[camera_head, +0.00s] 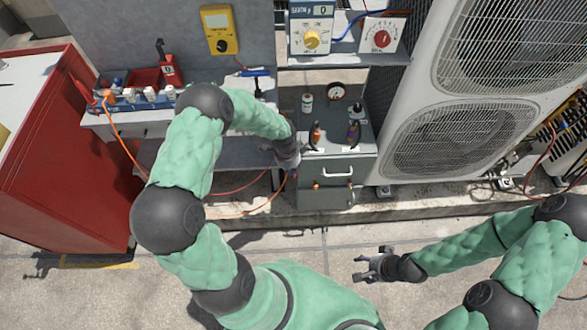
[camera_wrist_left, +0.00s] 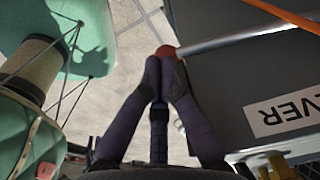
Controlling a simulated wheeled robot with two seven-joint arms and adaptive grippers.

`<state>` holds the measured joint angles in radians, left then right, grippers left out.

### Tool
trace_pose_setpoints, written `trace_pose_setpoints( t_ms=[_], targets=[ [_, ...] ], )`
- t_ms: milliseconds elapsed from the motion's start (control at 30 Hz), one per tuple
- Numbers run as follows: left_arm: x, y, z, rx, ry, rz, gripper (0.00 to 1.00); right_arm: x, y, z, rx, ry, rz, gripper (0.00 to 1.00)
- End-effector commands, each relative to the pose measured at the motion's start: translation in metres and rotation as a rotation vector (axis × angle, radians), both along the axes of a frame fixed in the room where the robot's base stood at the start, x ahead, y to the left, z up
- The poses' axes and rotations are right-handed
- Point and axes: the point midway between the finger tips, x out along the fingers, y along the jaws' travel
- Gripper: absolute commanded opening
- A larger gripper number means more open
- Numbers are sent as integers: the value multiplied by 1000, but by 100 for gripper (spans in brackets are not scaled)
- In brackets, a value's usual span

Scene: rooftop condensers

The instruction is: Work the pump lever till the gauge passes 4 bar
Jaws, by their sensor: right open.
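The pump lever (camera_wrist_left: 235,40) is a pale rod with a red knob (camera_wrist_left: 165,52) at its end in the left wrist view. It runs beside a dark grey surface with a partly cut-off, upside-down label ending in "VER". My left gripper (camera_wrist_left: 162,62) has its dark fingers closed together at the red knob. In the head view my left gripper (camera_head: 291,166) is at the left side of the grey cabinet (camera_head: 362,172), its fingers mostly hidden. A small round gauge (camera_head: 336,91) is at the back of the cabinet top; its reading is too small to tell. My right gripper (camera_head: 368,265) is open and empty over the pavement.
A large condenser unit (camera_head: 410,95) stands right of the cabinet. Bottles (camera_head: 306,103) and orange and dark tools (camera_head: 316,134) are on the cabinet top. A red cabinet (camera_head: 70,170) is at left. Orange cables (camera_head: 245,212) hang near my left arm. Pavement in front is mostly free.

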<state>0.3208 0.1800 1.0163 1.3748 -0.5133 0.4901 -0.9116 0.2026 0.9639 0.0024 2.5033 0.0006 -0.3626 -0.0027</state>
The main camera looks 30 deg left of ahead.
Motion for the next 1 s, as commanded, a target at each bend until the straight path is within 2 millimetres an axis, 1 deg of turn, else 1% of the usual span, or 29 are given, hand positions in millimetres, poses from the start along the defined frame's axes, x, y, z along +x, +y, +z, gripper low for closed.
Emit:
trace_pose_setpoints(
  t_ms=[167,433,767,867,1000],
  targets=[
    [-2,2,1,0,2,0,0,0,0,2,0,0,0,58],
    [-16,26,12,0,2,2,0,0,0,19,0,0,0,58],
    [-16,26,11,0,0,0,0,0,0,17,0,0,0,58],
    [-15,27,18,1,-2,0,0,0,0,17,0,0,0,58],
    [-16,29,40,2,-3,-1,0,0,0,17,0,0,0,58]
  ],
)
